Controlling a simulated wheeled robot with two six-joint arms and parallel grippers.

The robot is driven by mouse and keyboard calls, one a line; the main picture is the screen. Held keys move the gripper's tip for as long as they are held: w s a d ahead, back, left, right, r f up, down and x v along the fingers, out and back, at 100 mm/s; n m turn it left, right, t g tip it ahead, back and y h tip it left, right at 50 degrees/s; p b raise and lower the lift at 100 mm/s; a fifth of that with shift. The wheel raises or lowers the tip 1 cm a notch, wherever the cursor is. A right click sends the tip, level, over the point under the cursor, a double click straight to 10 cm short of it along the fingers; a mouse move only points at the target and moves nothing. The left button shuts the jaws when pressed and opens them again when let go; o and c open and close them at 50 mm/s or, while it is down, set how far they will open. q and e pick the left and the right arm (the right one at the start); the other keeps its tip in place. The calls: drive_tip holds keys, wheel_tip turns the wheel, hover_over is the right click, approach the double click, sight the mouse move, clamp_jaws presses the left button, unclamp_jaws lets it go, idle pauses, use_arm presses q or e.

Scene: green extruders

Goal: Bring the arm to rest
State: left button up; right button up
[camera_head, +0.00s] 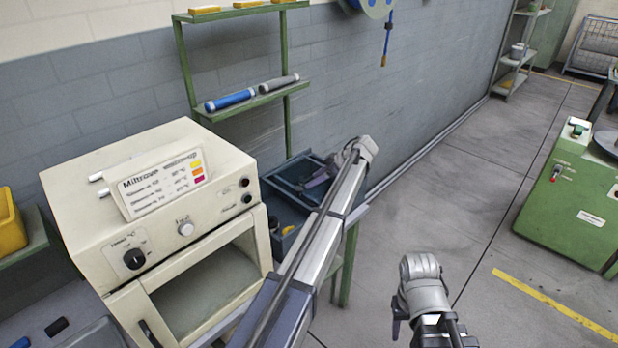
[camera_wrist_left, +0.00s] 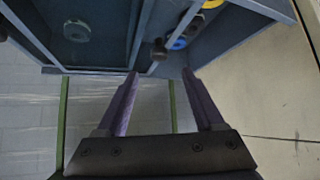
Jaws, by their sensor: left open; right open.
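My left arm (camera_head: 325,230) reaches forward from the bottom of the head view. My left gripper (camera_head: 315,184) is over the blue-grey compartment tray (camera_head: 282,203) beside the cream machine. In the left wrist view its two purple fingers (camera_wrist_left: 160,74) are apart, with nothing between them. The tray's dividers (camera_wrist_left: 143,35) show just past the fingertips; whether they touch cannot be told. My right arm (camera_head: 425,290) is low at the bottom right of centre. Its gripper (camera_head: 397,316) shows only in part, with a purple finger over the floor and no object seen in it.
The cream machine (camera_head: 150,225) stands close left of my left arm. A green shelf (camera_head: 255,97) holding a blue and a grey cylinder rises behind the tray. A green machine (camera_head: 570,205) stands at the right. The floor between is clear.

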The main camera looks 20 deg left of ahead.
use_arm(q)
drive_tip(key=shift+d, duration=0.1)
idle(0.3)
drive_tip(key=s+d+f+m+h, duration=0.2)
drive_tip(key=s+d+m, duration=0.5)
drive_tip(key=s, duration=0.6)
drive_tip(key=s+d+f+m+h, duration=0.2)
drive_tip(key=s+d+m+h, duration=0.1)
drive_tip(key=s+d+m, duration=0.4)
drive_tip(key=s+d+f+m+h, duration=0.2)
drive_tip(key=s+d+m, duration=0.5)
drive_tip(key=s, duration=1.3)
drive_tip(key=d, duration=0.4)
drive_tip(key=shift+d+m+h, duration=0.15)
drive_tip(key=shift+m+h, duration=0.25)
drive_tip(key=shift+f, duration=0.1)
